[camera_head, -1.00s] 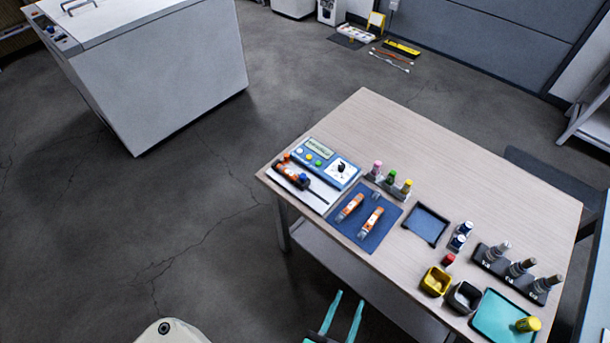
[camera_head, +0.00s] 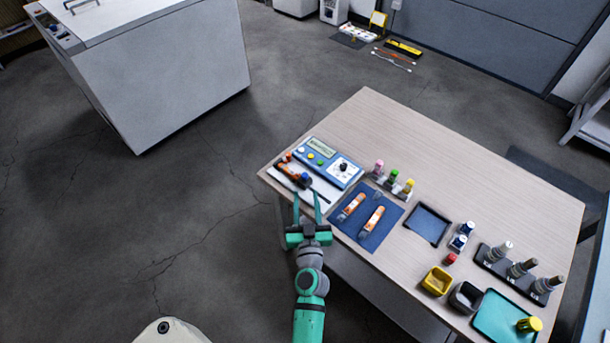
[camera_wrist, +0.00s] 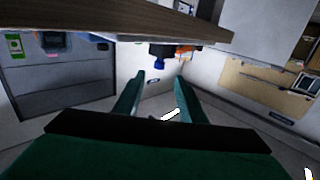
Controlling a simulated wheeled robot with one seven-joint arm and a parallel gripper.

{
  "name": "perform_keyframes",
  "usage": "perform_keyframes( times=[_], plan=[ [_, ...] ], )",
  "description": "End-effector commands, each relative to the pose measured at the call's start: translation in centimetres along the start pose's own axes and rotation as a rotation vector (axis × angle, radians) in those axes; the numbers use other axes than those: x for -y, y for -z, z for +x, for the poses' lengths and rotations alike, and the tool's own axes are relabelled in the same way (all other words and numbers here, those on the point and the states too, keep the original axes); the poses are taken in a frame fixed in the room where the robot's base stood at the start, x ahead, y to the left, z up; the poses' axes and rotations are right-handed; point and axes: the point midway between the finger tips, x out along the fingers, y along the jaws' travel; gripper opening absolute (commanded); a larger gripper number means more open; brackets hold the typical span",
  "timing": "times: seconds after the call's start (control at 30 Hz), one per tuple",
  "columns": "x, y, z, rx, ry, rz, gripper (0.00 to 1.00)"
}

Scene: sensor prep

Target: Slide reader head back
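The reader unit is a blue box (camera_head: 329,162) with a small screen, coloured buttons and a black dial, on the table's left end. In front of it, a black-and-orange head (camera_head: 290,174) with a blue knob (camera_head: 304,178) sits on a white base (camera_head: 312,196). I take this to be the reader head. My gripper (camera_head: 307,196) is open and empty at the table's near left edge, just short of the white base. In the wrist view, the blue knob (camera_wrist: 159,64) and black body show beyond my open fingers (camera_wrist: 160,82), at the table's edge.
A blue mat (camera_head: 374,238) with two orange-and-white tools lies right of the reader. Coloured bottles, trays, cups and a black rack (camera_head: 490,262) fill the table's right side. The table's far part (camera_head: 390,120) is clear. A large white cabinet (camera_head: 170,80) stands back left.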

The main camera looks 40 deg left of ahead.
Motion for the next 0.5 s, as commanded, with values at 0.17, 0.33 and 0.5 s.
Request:
perform_keyframes(
  times=[0.17,0.33,0.5],
  plan=[
    [-0.2,0.1,2.8,-0.002,-0.003,0.000,0.37],
    [-0.2,0.1,5.7,-0.001,-0.003,0.000,0.37],
    [-0.2,0.1,8.0,-0.001,-0.002,0.000,0.37]
  ],
)
